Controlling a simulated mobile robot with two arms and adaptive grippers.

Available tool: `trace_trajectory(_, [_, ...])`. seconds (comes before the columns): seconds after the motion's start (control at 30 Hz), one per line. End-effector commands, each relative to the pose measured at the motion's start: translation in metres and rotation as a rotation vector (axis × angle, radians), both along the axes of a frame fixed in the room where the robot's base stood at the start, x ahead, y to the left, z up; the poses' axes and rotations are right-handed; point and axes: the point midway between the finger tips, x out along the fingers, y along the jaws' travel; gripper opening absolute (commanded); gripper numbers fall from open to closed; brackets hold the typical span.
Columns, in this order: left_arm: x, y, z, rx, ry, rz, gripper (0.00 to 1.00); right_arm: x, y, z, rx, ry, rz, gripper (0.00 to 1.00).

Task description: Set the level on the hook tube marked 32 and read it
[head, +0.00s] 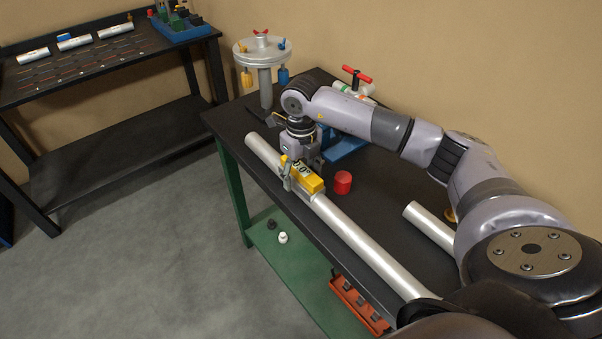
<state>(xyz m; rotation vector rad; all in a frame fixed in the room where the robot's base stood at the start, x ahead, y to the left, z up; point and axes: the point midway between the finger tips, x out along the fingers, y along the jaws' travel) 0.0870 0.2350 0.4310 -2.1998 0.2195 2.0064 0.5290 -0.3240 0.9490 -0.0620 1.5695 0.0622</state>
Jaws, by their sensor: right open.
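A long silver tube (365,247) lies along the front of the dark workbench; no 32 mark can be made out on it. The yellow level (310,184) sits on the tube near its far end. My right gripper (299,177) is open, pointing down around the level, one finger on the near side. Whether the fingers touch the level cannot be told. My left gripper is out of view.
A red cylinder (343,182) stands right of the level. A round-topped stand (265,87) and a red-handled vise (354,84) are behind. A second tube (428,225) lies at right. An orange tray (358,305) is on the green lower shelf (292,262). Another table (105,62) stands left.

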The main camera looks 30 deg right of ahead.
Motion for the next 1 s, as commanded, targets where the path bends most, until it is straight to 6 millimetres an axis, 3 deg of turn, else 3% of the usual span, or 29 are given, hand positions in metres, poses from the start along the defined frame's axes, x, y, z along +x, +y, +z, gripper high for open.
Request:
trace_trajectory(0.37, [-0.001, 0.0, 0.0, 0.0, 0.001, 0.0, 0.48, 0.0, 0.0, 0.004, 0.0, 0.0, 0.0, 0.63])
trace_trajectory(0.47, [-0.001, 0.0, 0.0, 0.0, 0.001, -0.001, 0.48, 0.001, 0.0, 0.017, -0.001, -0.004, 0.0, 0.63])
trace_trajectory(0.8, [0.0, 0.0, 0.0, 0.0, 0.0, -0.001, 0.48, 0.001, 0.0, 0.088, 0.0, -0.004, 0.001, 0.63])
trace_trajectory(1.0, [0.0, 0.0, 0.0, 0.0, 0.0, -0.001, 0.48, 0.001, 0.0, 0.113, 0.001, -0.001, 0.0, 0.63])
